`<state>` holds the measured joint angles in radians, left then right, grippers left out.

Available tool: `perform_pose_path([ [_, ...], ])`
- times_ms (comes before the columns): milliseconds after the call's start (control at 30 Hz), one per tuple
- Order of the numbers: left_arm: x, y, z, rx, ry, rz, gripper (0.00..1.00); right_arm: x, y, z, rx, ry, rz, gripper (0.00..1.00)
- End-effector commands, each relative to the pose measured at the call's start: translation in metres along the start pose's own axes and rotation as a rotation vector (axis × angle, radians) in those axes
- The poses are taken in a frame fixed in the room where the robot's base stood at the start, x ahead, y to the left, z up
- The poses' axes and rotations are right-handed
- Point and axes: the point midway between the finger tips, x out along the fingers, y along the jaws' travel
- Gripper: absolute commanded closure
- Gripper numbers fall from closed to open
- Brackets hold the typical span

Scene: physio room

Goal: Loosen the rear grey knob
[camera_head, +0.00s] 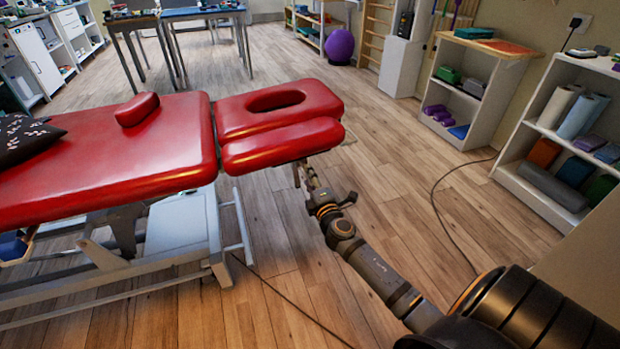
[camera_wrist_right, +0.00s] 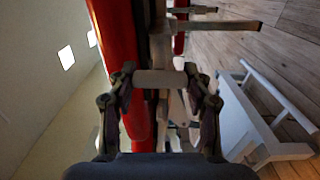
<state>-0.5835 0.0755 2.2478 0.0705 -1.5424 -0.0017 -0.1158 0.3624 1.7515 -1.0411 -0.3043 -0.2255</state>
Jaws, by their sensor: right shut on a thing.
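The red treatment table (camera_head: 110,150) stands at the left, with its red headrest (camera_head: 285,145) toward the middle. My right gripper (camera_head: 303,178) is under the right end of the headrest. In the right wrist view the right gripper (camera_wrist_right: 160,82) is shut on a light grey piece (camera_wrist_right: 160,77), which I take as the rear grey knob. The piece spans between the two fingertips, close to the red pad's edge (camera_wrist_right: 118,45). In the head view the knob is hidden under the headrest and behind the gripper. My left gripper is not in view.
Grey metal bars (camera_wrist_right: 225,25) lie close beyond the gripper in the wrist view. The table's white base (camera_head: 183,222) and frame stand left of my arm. A cable (camera_head: 445,215) lies on the wood floor, and white shelves (camera_head: 560,145) stand at the right.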

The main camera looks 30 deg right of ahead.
Motion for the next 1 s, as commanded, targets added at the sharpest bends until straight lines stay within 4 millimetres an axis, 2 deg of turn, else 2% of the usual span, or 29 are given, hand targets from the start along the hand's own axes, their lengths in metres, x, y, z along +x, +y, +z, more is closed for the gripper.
perform_pose_path([
  [300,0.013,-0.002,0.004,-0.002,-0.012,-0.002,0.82,0.0,-0.001,-0.001,-0.064,0.002,-0.001,0.82],
  [700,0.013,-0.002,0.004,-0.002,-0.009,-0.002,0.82,0.0,-0.001,-0.001,-0.07,0.002,-0.001,0.82],
  [733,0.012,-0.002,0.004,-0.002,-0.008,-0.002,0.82,0.0,-0.001,-0.001,-0.07,0.002,-0.001,0.47],
  [900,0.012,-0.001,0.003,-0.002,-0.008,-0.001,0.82,0.0,-0.001,0.0,-0.069,0.001,-0.001,0.26],
  [1000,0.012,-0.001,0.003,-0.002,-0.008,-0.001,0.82,0.0,-0.001,0.0,-0.069,0.001,-0.001,0.26],
])
